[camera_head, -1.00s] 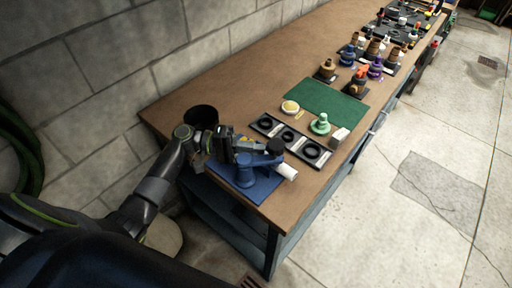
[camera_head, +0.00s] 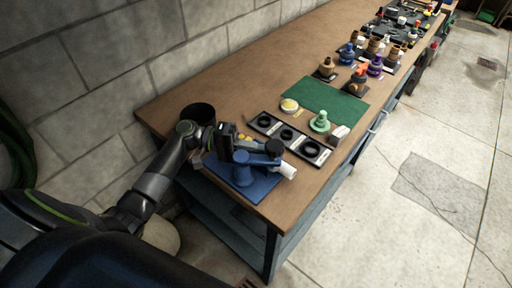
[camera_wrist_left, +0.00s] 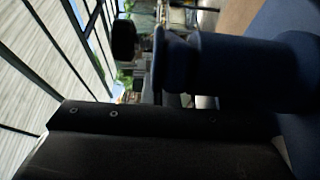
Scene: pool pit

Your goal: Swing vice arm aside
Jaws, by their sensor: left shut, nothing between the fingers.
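The blue vice (camera_head: 243,173) stands on a blue mat (camera_head: 262,190) at the near end of the workbench. Its blue arm reaches right to a black knob (camera_head: 274,147); a white cylinder (camera_head: 288,171) sticks out at its right side. My left gripper (camera_head: 238,146) is shut and empty, close beside the vice arm on its left; I cannot tell whether they touch. In the left wrist view the dark blue vice part (camera_wrist_left: 240,70) fills the upper right and a black finger lies below it. My right gripper does not show.
A black pot (camera_head: 198,113) stands behind my left wrist. A black tray with ring-shaped recesses (camera_head: 322,153), a pale green piece (camera_head: 320,122) and a green mat (camera_head: 325,97) lie beyond the vice. A block wall borders the bench on the left.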

